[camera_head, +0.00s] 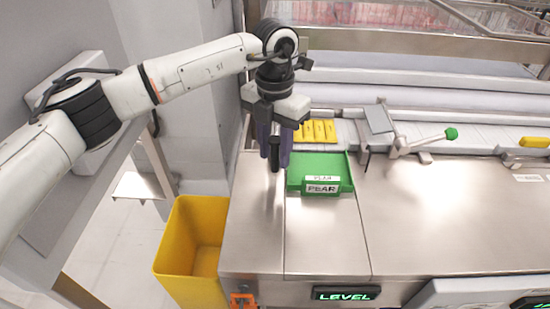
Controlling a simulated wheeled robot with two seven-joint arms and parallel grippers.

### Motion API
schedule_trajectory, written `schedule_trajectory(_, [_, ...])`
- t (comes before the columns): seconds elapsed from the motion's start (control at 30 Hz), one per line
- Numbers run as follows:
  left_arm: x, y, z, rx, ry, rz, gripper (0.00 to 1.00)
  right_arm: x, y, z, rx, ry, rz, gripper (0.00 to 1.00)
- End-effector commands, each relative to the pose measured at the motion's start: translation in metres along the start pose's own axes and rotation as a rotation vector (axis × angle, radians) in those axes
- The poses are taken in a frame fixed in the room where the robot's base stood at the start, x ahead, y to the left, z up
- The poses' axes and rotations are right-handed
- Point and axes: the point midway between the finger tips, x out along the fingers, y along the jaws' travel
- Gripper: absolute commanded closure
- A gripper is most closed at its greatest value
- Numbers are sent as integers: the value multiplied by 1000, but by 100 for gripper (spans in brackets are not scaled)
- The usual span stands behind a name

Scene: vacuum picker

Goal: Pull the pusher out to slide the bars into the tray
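Several yellow bars (316,131) lie side by side just behind the green tray (320,168), which carries a "PEAR" label and sits on the steel counter. My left gripper (275,160) points down just left of the bars and tray. A dark upright piece shows between its fingers; I cannot tell whether it is part of the gripper or something held. No pusher can be clearly made out at the bars. My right gripper is not in view.
A metal bracket with a flat plate (379,118) and a green-knobbed lever (451,134) stands right of the bars. A yellow bin (193,240) stands left of the counter. The counter's front and right are clear. A yellow piece (535,142) lies far right.

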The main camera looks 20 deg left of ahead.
Motion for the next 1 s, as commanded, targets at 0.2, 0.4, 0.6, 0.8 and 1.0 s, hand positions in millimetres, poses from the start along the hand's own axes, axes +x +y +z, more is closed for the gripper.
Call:
schedule_trajectory(0.2, [26,0,0,1,1,0,67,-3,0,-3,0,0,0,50])
schedule_trajectory(0.4, [32,0,0,1,-1,-1,67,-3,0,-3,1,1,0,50])
schedule_trajectory(0.6, [32,0,0,1,-1,-1,74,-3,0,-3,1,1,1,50])
schedule_trajectory(0.8, [31,-1,0,2,-1,-2,100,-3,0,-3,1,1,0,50])
schedule_trajectory(1.0, [31,-3,1,4,-2,-6,100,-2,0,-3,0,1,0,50])
